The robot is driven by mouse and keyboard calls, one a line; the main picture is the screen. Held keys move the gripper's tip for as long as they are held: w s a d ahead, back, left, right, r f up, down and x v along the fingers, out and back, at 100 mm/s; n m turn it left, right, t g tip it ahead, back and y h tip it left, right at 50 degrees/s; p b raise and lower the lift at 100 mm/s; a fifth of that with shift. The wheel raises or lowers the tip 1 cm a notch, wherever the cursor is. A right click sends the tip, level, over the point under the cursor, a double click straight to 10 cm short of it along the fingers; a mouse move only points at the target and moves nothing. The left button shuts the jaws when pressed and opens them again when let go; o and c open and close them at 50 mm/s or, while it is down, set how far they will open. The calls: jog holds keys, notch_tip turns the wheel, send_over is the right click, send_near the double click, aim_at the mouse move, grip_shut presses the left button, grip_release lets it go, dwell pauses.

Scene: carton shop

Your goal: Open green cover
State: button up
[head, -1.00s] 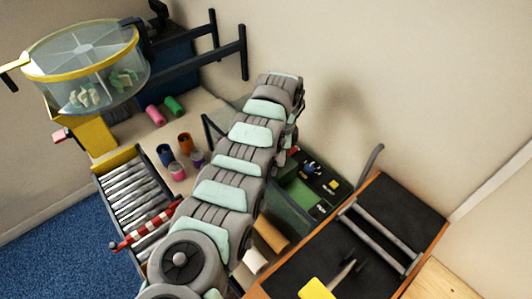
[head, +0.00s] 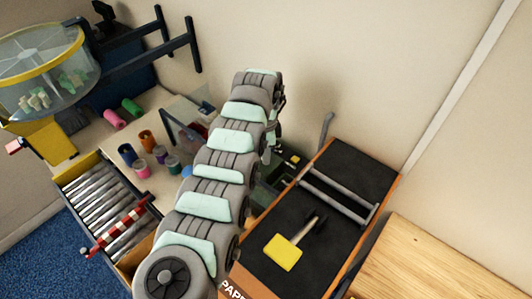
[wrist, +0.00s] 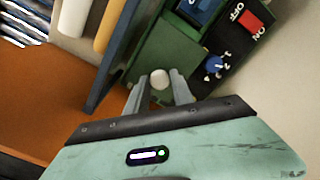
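In the wrist view a green housing (wrist: 150,48), which seems to be the green cover or its box, lies just ahead of my gripper (wrist: 158,88). A pale round knob (wrist: 160,78) shows between my two fingertips. The fingers are apart, one on each side of it; I cannot tell whether they touch it. In the head view the green box (head: 268,190) is mostly hidden behind my arm, and my fingers cannot be made out there.
The wrist view shows a black control panel with a red switch (wrist: 250,21) and a blue dial (wrist: 213,65), plus a dark blue bar (wrist: 116,55) at left. In the head view a yellow-headed tool (head: 283,252) lies on a black-topped bench (head: 345,225). Rollers (head: 98,195) stand left.

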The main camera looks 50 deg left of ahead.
jog(key=o, duration=0.4)
notch_tip(320, 180, up, 11)
jog(key=b, duration=0.3)
jog(key=shift+f, duration=0.1)
dwell(0.6)
